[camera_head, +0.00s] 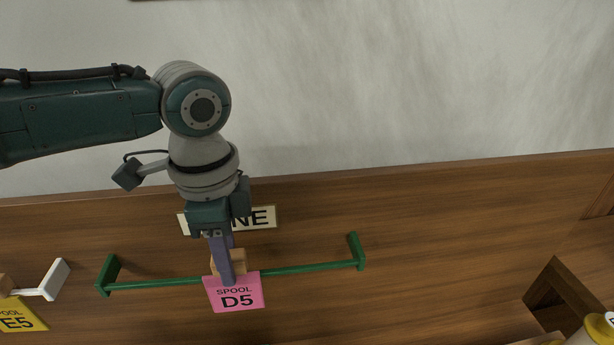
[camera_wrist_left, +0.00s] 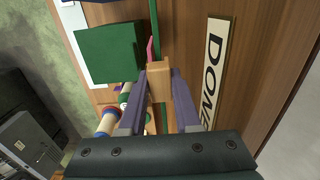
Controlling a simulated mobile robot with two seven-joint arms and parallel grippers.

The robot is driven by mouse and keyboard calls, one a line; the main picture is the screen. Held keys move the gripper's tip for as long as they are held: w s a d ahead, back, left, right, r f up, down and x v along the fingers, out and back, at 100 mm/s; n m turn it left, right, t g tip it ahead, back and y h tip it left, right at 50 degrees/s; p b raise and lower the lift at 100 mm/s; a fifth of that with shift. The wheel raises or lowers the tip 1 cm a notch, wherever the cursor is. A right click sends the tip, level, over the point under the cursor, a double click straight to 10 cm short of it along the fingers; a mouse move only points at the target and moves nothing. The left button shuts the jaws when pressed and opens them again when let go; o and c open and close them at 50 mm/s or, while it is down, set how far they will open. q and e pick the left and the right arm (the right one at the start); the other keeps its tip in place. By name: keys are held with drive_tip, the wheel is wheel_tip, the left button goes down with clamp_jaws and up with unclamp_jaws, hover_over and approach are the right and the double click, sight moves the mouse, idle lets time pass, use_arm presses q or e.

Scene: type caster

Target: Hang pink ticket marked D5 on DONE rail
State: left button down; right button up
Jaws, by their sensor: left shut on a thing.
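In the left wrist view the block (camera_wrist_left: 158,80) sits between the fingers (camera_wrist_left: 160,95), and the ticket shows edge-on as a pink strip (camera_wrist_left: 151,50). The block appears to be at the bar; whether the bar bears its weight I cannot tell. The DONE sign (camera_head: 262,217) is partly hidden behind my gripper. My right gripper is not in view.
A yellow ticket marked E5 (camera_head: 20,315) hangs by a white rail (camera_head: 45,283) at the left edge. A white and yellow spool (camera_head: 597,328) stands at the lower right. The green bar is bare right of the ticket, up to its end bracket (camera_head: 356,251).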

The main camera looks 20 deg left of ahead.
use_arm(q)
drive_tip(key=shift+f+b, duration=0.4)
drive_tip(key=shift+f, duration=0.2)
drive_tip(key=c, duration=0.5)
unclamp_jaws()
drive_tip(key=shift+c, duration=0.2)
wheel_tip(320, 180, up, 6)
drive_tip(key=p, duration=0.6)
drive_tip(key=shift+r+p, duration=0.1)
drive_tip(key=shift+p, duration=0.3)
